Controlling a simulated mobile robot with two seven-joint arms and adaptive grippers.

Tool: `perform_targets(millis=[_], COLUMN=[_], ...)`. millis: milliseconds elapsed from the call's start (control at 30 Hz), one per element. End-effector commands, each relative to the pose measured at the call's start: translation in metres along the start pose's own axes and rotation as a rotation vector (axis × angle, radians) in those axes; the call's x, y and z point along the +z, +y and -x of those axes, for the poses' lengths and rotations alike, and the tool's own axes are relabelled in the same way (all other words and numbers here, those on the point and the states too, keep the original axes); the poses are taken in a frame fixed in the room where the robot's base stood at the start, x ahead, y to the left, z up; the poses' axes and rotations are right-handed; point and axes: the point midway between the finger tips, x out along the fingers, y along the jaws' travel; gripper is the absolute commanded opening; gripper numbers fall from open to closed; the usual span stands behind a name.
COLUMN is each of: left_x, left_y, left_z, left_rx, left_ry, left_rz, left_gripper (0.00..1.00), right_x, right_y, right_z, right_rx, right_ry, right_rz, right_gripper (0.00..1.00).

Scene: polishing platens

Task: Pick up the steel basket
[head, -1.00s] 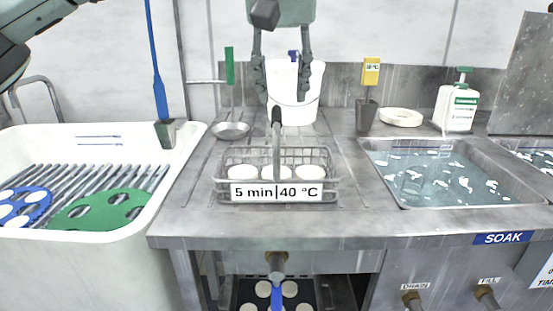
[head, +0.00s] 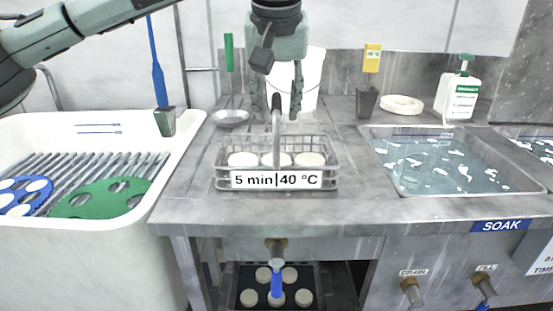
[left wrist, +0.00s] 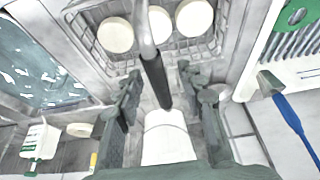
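The steel basket (head: 331,160) stands upright on the steel counter, holding white discs and bearing a "5 min|40 °C" plate. Its tall handle (head: 277,140) rises in the middle with a dark grip on top. My left gripper (head: 278,112) points down at the handle top, its fingers apart on either side. In the left wrist view the open fingers (left wrist: 158,76) straddle the line of the dark grip (left wrist: 155,82), with visible gaps on both sides. The basket wires (left wrist: 187,48) show beyond. My right gripper is in neither view.
A white bucket (head: 314,80) stands behind the gripper. A metal bowl (head: 230,118) lies left of it. Right are a dark cup (head: 366,103), a white ring (head: 402,104), a bottle (head: 460,95) and a water-filled soak basin (head: 378,130). A white sink (head: 100,240) is left.

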Motion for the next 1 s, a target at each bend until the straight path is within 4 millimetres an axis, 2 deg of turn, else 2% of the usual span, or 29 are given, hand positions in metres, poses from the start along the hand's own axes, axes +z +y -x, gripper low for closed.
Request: perform_targets(millis=[733,1000], left_x=[0.0019,0.002], left_y=[0.0001,0.0002], left_z=[-0.0044,-0.0043], left_rx=[0.001,0.0], left_ry=[0.0,0.0], left_rz=[0.001,0.0], left_gripper=[0.39,0.07], right_x=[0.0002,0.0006], right_y=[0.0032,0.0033], right_z=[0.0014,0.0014], right_rx=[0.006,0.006], right_ry=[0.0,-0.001], right_rz=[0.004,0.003], right_gripper=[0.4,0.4])
